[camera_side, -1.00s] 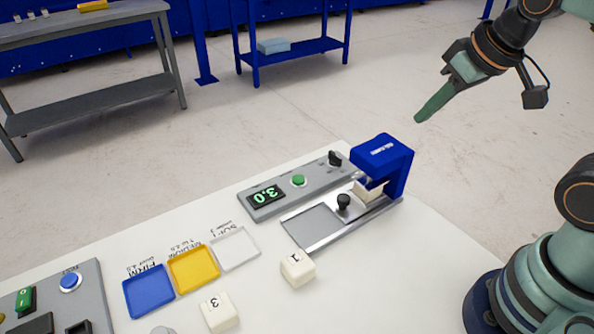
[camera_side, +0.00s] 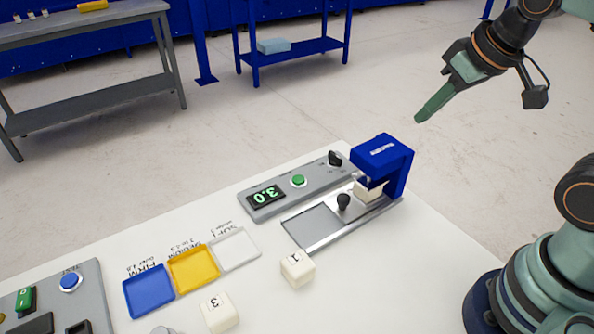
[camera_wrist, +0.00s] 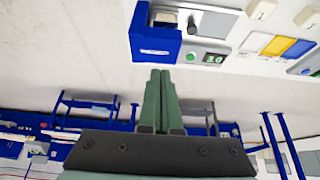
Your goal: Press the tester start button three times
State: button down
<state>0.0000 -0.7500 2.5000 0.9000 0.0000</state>
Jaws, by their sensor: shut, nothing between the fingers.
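The tester has a grey panel with a green start button (camera_side: 298,181), a display (camera_side: 266,196) reading 3.0 and a black knob (camera_side: 335,158). Its blue press head (camera_side: 383,150) stands over a white foam block (camera_side: 368,190) on the slide. The green button also shows in the wrist view (camera_wrist: 191,57), beside the blue head (camera_wrist: 155,42). My gripper (camera_side: 419,118) is shut and empty, raised in the air behind and right of the blue head, apart from the button. In the wrist view its closed fingers (camera_wrist: 159,76) point toward the blue head.
Blocks marked 1 (camera_side: 298,268) and 3 (camera_side: 220,312) sit on the white table. Blue (camera_side: 148,291), yellow (camera_side: 193,268) and white (camera_side: 235,249) trays lie left of the slide. Another grey panel (camera_side: 90,290) with a blue button is at far left.

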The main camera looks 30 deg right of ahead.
jog(key=m+t+y, duration=0.2)
jog(key=m+t, duration=0.1)
jog(key=m, duration=2.2)
send_over(303, 181)
notch_tip(303, 181, down, 12)
jog(key=shift+f, duration=4.35)
jog(key=shift+f, duration=0.1)
